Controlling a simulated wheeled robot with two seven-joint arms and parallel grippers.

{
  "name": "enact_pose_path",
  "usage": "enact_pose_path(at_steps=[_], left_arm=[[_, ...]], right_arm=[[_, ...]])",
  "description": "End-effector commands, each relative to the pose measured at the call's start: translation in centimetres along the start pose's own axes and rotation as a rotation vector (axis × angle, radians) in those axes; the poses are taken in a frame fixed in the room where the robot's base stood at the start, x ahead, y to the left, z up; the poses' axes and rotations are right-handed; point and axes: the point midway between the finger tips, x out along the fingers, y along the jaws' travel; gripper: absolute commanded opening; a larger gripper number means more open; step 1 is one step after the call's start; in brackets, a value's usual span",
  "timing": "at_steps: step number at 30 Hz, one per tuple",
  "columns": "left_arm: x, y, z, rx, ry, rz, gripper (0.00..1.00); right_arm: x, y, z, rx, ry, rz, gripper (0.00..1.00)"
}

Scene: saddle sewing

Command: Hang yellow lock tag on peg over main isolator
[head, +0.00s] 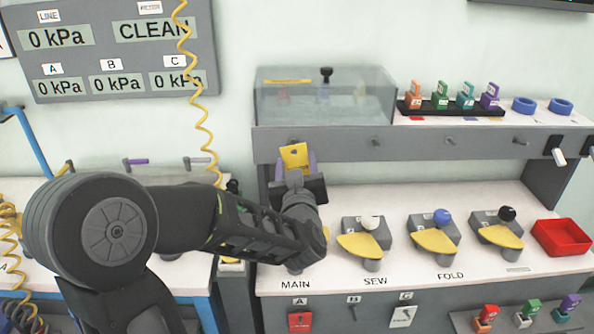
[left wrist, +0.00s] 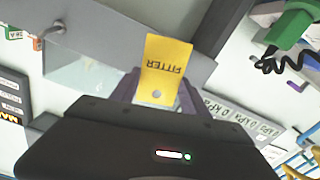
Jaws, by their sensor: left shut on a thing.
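The yellow lock tag (head: 294,156), marked FITTER in the left wrist view (left wrist: 168,62), is held upright between the purple fingers of my left gripper (head: 294,168). The tag is in front of the grey peg rail (head: 412,146), above the MAIN label (head: 295,284). The peg at that spot is mostly covered by the tag, and I cannot tell whether it passes through the tag's hole. Another peg (left wrist: 50,30) shows to the left in the left wrist view. My forearm and gripper hide most of the main isolator. My right gripper is out of view.
SEW (head: 366,240) and FOLD (head: 436,236) isolators stand to the right, with bare pegs (head: 375,142) above. A clear box (head: 322,98) and several coloured padlocks (head: 452,97) sit on the shelf. A red tray (head: 562,238) is at right. A coiled yellow hose (head: 203,125) hangs at left.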

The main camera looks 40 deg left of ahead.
Motion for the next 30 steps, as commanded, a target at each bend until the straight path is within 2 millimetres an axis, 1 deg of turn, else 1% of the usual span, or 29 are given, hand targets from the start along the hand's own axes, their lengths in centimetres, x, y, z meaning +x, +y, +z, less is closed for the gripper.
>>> enact_pose_path(at_steps=[18, 24, 30], left_arm=[[4.0, -0.1, 0.7, 0.0, -0.001, 0.0, 0.24], [4.8, -0.2, 1.1, 0.0, 0.0, 0.0, 0.24], [5.0, -0.2, 1.1, 0.0, -0.001, 0.001, 0.24]], right_arm=[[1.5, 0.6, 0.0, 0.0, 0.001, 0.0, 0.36], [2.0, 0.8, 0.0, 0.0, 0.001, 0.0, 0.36], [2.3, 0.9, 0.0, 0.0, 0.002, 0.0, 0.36]])
